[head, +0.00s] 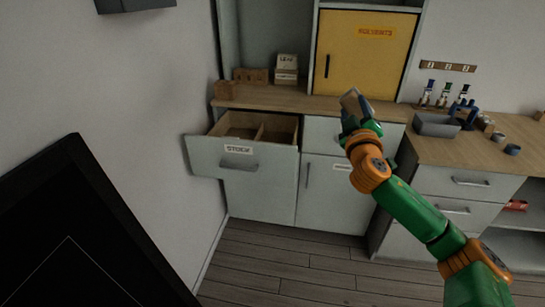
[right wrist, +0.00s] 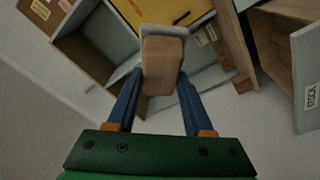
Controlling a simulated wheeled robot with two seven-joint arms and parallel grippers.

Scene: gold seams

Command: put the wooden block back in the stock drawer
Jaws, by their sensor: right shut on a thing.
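The wooden block (right wrist: 163,68) is between the blue fingers of my right gripper (right wrist: 158,88) in the right wrist view. In the head view, my right gripper (head: 352,118) is raised in front of the cabinets with the block (head: 353,102) at its tip. The stock drawer (head: 205,160) is pulled open at the left, to the left of the gripper and apart from it. Its label reads STOCK, and a divider splits its wooden inside. The drawer front (right wrist: 306,85) also shows at the right wrist view's right edge. My left gripper is not in view.
A yellow cabinet door (head: 362,55) stands above the wooden counter (head: 300,102). Small wooden pieces (head: 250,76) and a labelled box (head: 287,70) are behind the drawer. A grey bin (head: 436,125) and bottles stand at the right. A dark panel (head: 80,230) fills the lower left.

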